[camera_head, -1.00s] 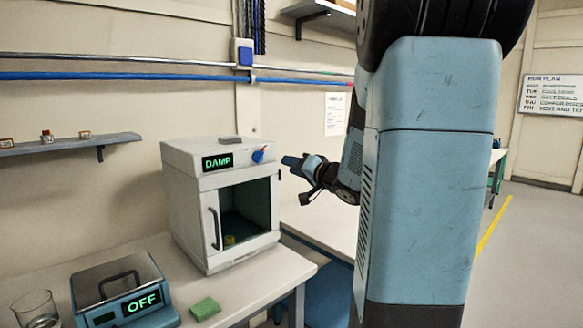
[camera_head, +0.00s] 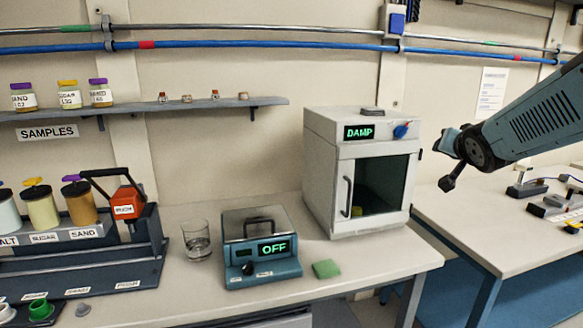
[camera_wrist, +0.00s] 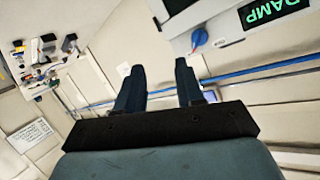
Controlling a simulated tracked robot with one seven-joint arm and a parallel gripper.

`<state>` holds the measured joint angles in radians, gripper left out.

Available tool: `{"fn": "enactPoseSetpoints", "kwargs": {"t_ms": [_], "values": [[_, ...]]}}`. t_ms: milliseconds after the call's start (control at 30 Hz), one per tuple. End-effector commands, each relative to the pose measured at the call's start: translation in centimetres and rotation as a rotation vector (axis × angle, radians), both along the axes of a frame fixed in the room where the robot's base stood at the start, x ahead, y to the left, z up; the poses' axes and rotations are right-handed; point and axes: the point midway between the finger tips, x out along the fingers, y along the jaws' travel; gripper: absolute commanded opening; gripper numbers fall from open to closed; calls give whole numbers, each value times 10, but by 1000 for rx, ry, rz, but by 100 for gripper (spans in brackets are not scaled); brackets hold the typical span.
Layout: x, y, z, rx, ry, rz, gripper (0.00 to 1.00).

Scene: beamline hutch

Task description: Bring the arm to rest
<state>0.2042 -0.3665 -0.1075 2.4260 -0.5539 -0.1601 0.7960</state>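My arm (camera_head: 530,118) reaches in from the right edge of the head view, raised above the right-hand bench. My gripper (camera_head: 446,141) is at its left end, in the air just right of the white cabinet reading DAMP (camera_head: 322,150), and seems apart from it. In the wrist view my gripper (camera_wrist: 160,84) has its two dark fingers spread with a clear gap, open and with nothing between them. The cabinet's corner with its blue knob (camera_wrist: 199,38) shows at the upper right of that view.
On the left bench (camera_head: 385,258) are a blue device reading OFF (camera_head: 262,272), a green block (camera_head: 326,269), a glass beaker (camera_head: 196,241) and a rack of sample jars (camera_head: 110,250). A shelf (camera_head: 200,107) hangs above. The right bench (camera_head: 470,215) holds small items.

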Motion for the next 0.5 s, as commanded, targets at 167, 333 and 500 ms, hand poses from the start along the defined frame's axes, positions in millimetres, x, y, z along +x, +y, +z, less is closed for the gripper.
{"fn": "enactPoseSetpoints", "kwargs": {"t_ms": [167, 333, 500], "values": [[-49, 27, -12, -74, 195, 4, 37], [-103, 61, -31, -120, 405, 84, 37], [-159, 98, -49, -152, 592, 228, 37]]}}
